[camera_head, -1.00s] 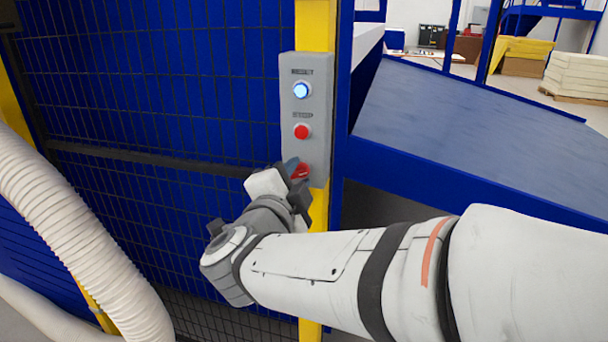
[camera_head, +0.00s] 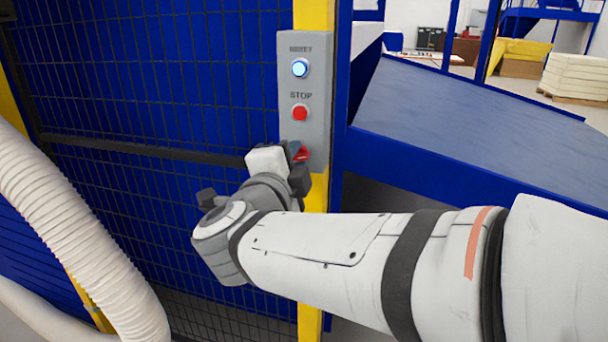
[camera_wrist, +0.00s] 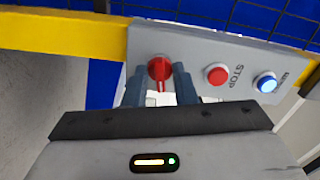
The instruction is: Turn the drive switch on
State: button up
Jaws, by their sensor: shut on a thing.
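The red drive switch (camera_head: 302,153) is at the bottom of a grey control box on a yellow post. In the wrist view the red switch (camera_wrist: 159,69) shows between my two dark fingers, with its narrow handle pointing down the picture. My gripper (camera_wrist: 161,82) is shut on the switch handle, one finger on each side. In the head view my gripper (camera_head: 297,157) is at the lower end of the box and hides part of the switch. Any on or off marking by the switch cannot be read.
The grey box (camera_head: 318,120) also has a lit blue button (camera_head: 300,68) and a red stop button (camera_head: 300,113) above the switch. Blue mesh fencing (camera_head: 170,90) is to the left, a blue-framed sloping surface (camera_head: 460,125) to the right. A white hose (camera_head: 75,235) hangs at far left.

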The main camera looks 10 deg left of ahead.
jog(key=m+b, duration=0.3)
dwell(0.4)
jog(key=o, duration=0.6)
jog(key=shift+o, duration=0.2)
jog(key=s, duration=0.7)
jog(key=shift+s+a, duration=0.3)
jog(key=shift+s, duration=0.1)
jog(key=shift+s, duration=0.1)
